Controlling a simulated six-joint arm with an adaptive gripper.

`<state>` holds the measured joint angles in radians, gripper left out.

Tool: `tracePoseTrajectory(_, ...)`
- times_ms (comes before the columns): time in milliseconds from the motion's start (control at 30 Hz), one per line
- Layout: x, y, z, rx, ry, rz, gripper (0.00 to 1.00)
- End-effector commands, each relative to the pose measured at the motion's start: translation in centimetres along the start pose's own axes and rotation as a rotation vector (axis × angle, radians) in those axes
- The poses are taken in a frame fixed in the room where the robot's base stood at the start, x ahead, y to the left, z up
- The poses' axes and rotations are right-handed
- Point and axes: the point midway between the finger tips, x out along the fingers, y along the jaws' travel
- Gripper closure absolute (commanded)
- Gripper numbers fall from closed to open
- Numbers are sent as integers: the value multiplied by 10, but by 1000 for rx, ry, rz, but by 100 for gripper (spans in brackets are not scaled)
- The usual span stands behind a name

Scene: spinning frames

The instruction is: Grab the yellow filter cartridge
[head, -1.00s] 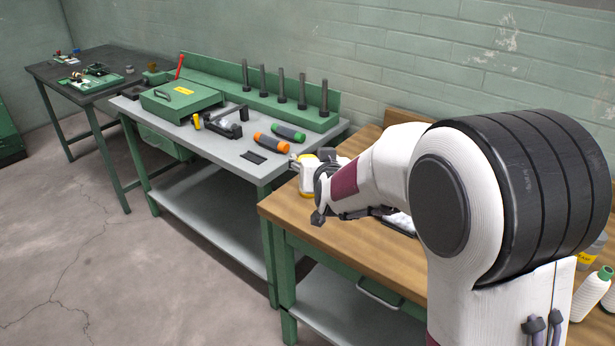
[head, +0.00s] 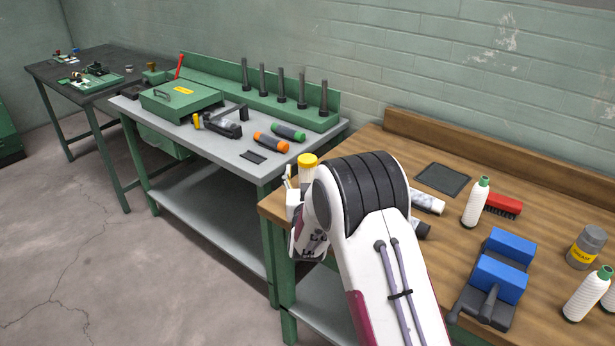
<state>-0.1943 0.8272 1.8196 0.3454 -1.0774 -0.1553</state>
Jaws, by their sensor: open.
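A pale cylinder with a yellow cap (head: 308,161) stands upright at the far left corner of the wooden bench. It looks like the yellow filter cartridge. Its lower part is hidden by my arm, whose white wrist area is just in front and to its left. I cannot tell if they touch. Another yellow-ended piece (head: 197,121) lies by a dark clamp-like tool (head: 225,124) on the grey bench.
The grey bench (head: 205,160) holds orange-ended (head: 270,142) and green-ended (head: 288,132) cylinders, a green case (head: 182,99) and upright pegs. On the wooden bench (head: 385,143) are a dark mat (head: 442,179), a blue vise (head: 499,278), a red brush (head: 503,205) and white bottles (head: 476,204).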

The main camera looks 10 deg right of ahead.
Motion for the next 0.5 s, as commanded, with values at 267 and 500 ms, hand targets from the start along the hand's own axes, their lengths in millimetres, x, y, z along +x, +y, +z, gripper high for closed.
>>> tracePoseTrajectory(267, 2, 0, 9, -6, 25, 10, 41)
tracePoseTrajectory(500, 2, 0, 9, -6, 24, 10, 41)
